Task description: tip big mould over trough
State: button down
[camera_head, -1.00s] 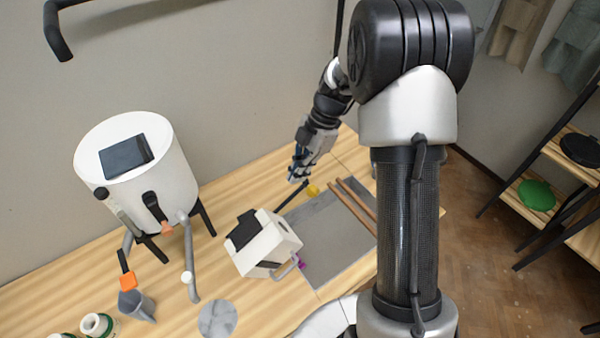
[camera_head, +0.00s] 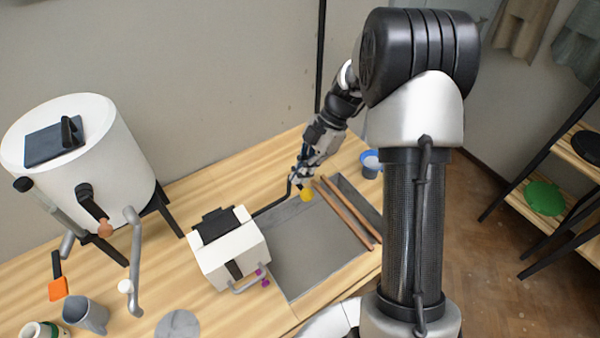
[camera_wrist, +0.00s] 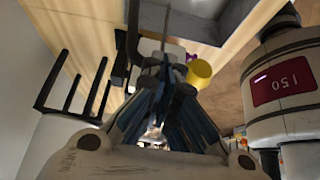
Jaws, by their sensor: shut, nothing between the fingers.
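A white block-shaped mould (camera_head: 226,262) with black straps and a grey handle stands upright on the wooden bench; I take it for the big mould. It stands at the left edge of the grey trough (camera_head: 318,255), which is set in the bench. My gripper (camera_head: 299,183) is shut and empty at the trough's far edge, apart from the mould. It is close to a small yellow thing (camera_head: 307,194); whether they touch I cannot tell. In the wrist view the dark, blue-tinged fingers (camera_wrist: 160,118) point away, with the yellow thing (camera_wrist: 200,73) just beyond.
Two wooden rods (camera_head: 347,212) lie across the trough's right part. A blue-rimmed bucket (camera_head: 371,164) stands behind it. A large white drum (camera_head: 80,160) on black legs, a grey jug (camera_head: 86,314) and a round grey disc (camera_head: 178,324) are on the left. Bare bench lies behind the mould.

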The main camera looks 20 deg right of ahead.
jog(key=d+f+b, duration=0.3)
jog(key=f+b, duration=0.4)
jog(key=f, duration=0.3)
jog(key=shift+w+d, duration=0.15)
jog(key=shift+w, duration=0.2)
jog(key=shift+s+f, duration=0.1)
jog(key=shift+f, duration=0.05)
